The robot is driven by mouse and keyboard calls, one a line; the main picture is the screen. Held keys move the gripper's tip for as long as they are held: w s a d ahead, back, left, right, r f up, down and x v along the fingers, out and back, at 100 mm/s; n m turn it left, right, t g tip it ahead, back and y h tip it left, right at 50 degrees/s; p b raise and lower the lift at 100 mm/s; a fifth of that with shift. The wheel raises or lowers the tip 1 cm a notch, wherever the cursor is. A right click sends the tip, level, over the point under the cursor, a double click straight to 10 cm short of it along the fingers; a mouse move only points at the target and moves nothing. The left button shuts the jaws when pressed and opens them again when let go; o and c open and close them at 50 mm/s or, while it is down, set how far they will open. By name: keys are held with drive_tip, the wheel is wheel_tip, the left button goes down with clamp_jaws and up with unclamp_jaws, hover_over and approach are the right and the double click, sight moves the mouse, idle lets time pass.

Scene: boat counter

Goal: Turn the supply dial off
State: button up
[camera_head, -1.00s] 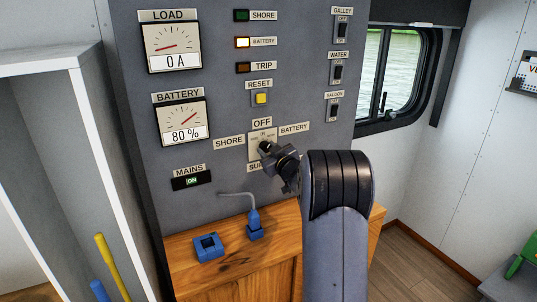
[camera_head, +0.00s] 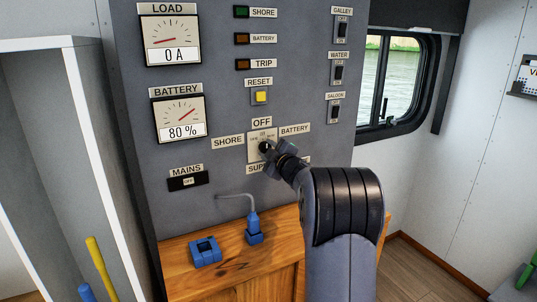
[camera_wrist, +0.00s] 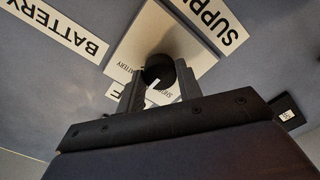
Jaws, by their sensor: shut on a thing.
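The supply dial (camera_head: 264,147) is a black knob on a pale square plate, with labels OFF above, SHORE at left and BATTERY at right. My gripper (camera_head: 272,151) reaches it from the lower right and is shut on the knob. In the wrist view the dial (camera_wrist: 158,71) sits between the two fingers of my gripper (camera_wrist: 160,88), with a white mark on its face. The SUPPLY label below is partly hidden by my gripper in the head view. The SHORE, BATTERY and TRIP lamps look dark, and the MAINS display (camera_head: 188,181) reads OFF.
A yellow reset button (camera_head: 261,96) is above the dial, with several rocker switches (camera_head: 338,75) to the right. A blue plug with a cable (camera_head: 253,230) and a blue socket (camera_head: 205,252) are on the wooden counter below. The LOAD gauge (camera_head: 170,35) reads 0 A.

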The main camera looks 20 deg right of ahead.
idle(0.4)
drive_tip(key=o, duration=1)
drive_tip(key=s+b, duration=0.2)
drive_tip(key=s, duration=0.8)
drive_tip(key=shift+s+d, duration=0.15)
drive_tip(key=shift+s, duration=0.25)
drive_tip(key=shift+w, duration=0.1)
drive_tip(key=w+p, duration=0.2)
drive_tip(key=w, duration=0.8)
drive_tip(key=shift+w, duration=0.4)
drive_tip(key=shift+s, duration=0.15)
